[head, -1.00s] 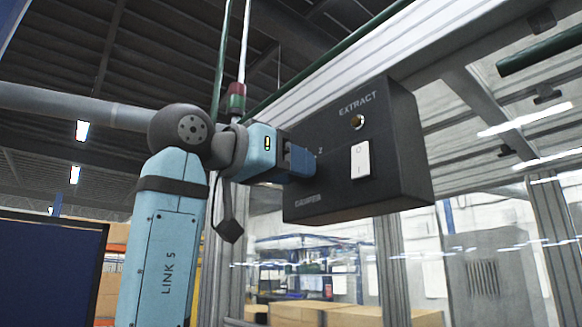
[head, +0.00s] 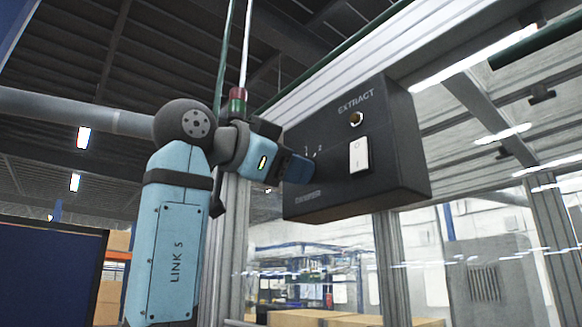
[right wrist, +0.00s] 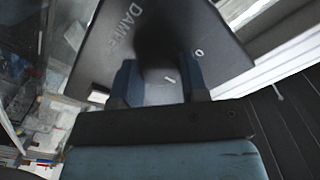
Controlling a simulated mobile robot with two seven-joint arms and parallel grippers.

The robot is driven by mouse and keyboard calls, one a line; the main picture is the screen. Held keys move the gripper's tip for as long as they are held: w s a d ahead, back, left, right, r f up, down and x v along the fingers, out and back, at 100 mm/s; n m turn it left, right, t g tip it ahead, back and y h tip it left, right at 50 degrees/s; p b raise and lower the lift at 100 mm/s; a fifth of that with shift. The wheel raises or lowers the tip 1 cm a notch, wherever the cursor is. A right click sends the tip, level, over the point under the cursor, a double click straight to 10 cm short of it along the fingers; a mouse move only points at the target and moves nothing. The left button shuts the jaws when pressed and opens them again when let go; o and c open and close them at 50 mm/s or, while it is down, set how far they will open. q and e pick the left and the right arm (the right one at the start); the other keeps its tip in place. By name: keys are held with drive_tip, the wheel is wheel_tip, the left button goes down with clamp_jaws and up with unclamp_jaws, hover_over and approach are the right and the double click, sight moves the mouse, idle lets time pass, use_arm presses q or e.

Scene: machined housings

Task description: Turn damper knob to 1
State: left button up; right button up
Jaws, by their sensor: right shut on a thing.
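The black control box (head: 375,105) is marked EXTRACT at the top and has a faint DAMPER label at its lower left. My right gripper (head: 301,168) is at the box's left front and shut on the damper knob, which its fingers hide in the head view. The numerals 1 and 2 show just above the fingertips. In the right wrist view, the two blue fingers (right wrist: 160,82) stand either side of a dark, blurred area. My left gripper is not in view.
A white rocker switch (head: 360,157) and a round brass-coloured button (head: 356,119) sit on the box, right of my gripper. A red and green stack light (head: 237,101) stands behind my wrist. Cardboard boxes (head: 355,320) lie behind, lower down.

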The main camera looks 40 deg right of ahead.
drive_tip(key=shift+m, duration=0.5)
drive_tip(key=o, duration=0.9)
drive_tip(key=a+b, duration=0.1)
drive_tip(key=a, duration=0.3)
drive_tip(key=w+a+b, duration=0.1)
drive_tip(key=a, duration=0.4)
drive_tip(key=a+b, duration=0.1)
drive_tip(key=a, duration=0.3)
drive_tip(key=shift+w+a, duration=0.25)
drive_tip(key=shift+a, duration=0.15)
